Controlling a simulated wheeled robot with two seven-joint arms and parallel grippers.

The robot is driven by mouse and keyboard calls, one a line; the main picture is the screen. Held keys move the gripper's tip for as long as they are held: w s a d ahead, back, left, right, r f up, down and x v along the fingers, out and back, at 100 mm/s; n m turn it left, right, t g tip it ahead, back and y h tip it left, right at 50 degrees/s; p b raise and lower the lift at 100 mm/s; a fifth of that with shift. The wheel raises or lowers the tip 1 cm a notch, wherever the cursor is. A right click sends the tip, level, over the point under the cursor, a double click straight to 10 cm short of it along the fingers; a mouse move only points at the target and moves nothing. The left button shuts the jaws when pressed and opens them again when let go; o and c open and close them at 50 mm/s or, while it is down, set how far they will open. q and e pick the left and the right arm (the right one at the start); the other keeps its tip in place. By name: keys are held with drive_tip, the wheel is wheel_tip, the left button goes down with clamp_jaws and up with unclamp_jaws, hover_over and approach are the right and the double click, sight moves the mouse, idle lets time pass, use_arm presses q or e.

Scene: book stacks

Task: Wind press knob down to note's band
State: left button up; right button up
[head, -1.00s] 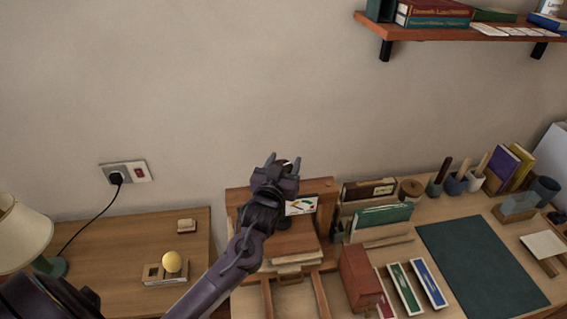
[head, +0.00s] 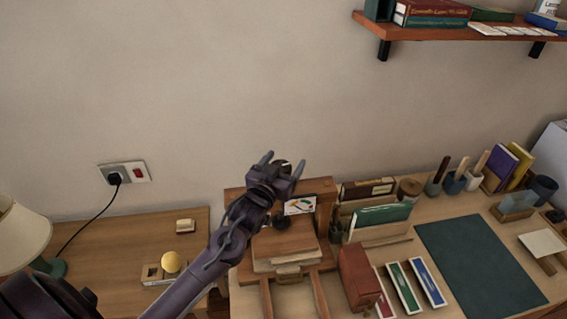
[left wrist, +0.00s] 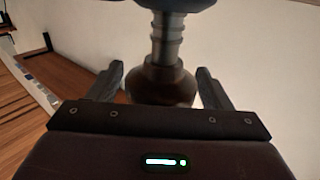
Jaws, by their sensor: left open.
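The wooden book press (head: 322,190) stands at the left end of the right-hand desk, with a stack of boards and books (head: 285,243) in it. A small white note (head: 300,205) with coloured marks is on its upright; the marks are too small to read. The dark knob (left wrist: 163,82) and its ribbed screw shaft (left wrist: 168,38) show in the left wrist view. My left gripper (head: 284,161) is open at the top of the press, its fingers on either side of the knob with gaps. The gripper partly hides the knob in the head view. My right gripper is out of view.
A side table at left holds a lamp (head: 20,235) and a yellow ball (head: 171,256) on a wooden block. Right of the press are a file holder (head: 375,217), a red box (head: 356,277), a green mat (head: 480,265) and pen cups. A shelf (head: 455,33) hangs upper right.

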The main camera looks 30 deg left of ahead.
use_arm(q)
drive_tip(key=s+b, duration=0.2)
drive_tip(key=s, duration=0.5)
drive_tip(key=shift+s+d, duration=0.2)
drive_tip(key=shift+s, duration=0.2)
